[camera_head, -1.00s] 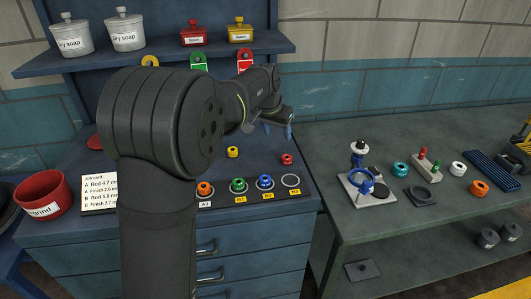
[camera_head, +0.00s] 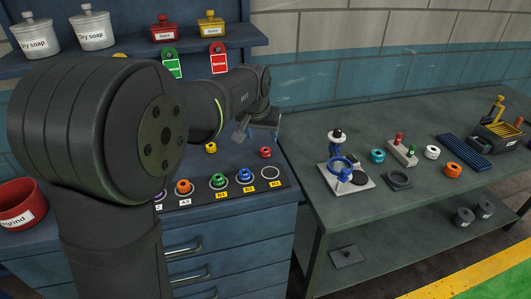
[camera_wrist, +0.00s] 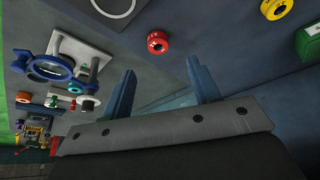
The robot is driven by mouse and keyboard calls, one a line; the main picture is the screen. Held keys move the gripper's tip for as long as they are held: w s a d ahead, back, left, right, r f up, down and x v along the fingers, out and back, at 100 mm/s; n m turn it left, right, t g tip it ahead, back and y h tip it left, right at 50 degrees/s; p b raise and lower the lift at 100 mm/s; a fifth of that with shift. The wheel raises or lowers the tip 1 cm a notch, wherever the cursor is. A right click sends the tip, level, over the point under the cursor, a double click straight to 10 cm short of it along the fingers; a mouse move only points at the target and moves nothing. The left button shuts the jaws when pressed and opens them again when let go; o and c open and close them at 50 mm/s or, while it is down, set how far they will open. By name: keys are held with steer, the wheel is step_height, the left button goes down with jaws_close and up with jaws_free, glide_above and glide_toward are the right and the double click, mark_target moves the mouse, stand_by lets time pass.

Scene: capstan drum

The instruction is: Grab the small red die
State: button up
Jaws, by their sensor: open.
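The small red die (camera_head: 265,152) is a short ring-like piece on the blue cabinet top, near its right edge, behind the row of labelled places. In the wrist view the red die (camera_wrist: 158,42) stands beyond the fingertips, roughly between them across the picture, with its dark central hole facing me. My gripper (camera_wrist: 162,78) is open and empty, its two blue fingers well apart. In the head view my gripper (camera_head: 272,131) is above and behind the die, apart from it, and its fingers are small and hard to make out.
A yellow die (camera_head: 210,148) sits left of the red one. In front are orange (camera_head: 183,187), green (camera_head: 219,181) and blue (camera_head: 245,175) dies and an empty ringed place (camera_head: 275,171). A bench on the right holds a blue-ringed fixture (camera_head: 341,166). A shelf (camera_head: 130,45) hangs above.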

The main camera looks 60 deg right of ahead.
mark_target(265, 150)
steer(key=x, duration=0.8)
steer(key=shift+s, duration=0.15)
steer(key=c, duration=1.2)
steer(key=shift+o, duration=0.2)
steer(key=shift+r, duration=0.15)
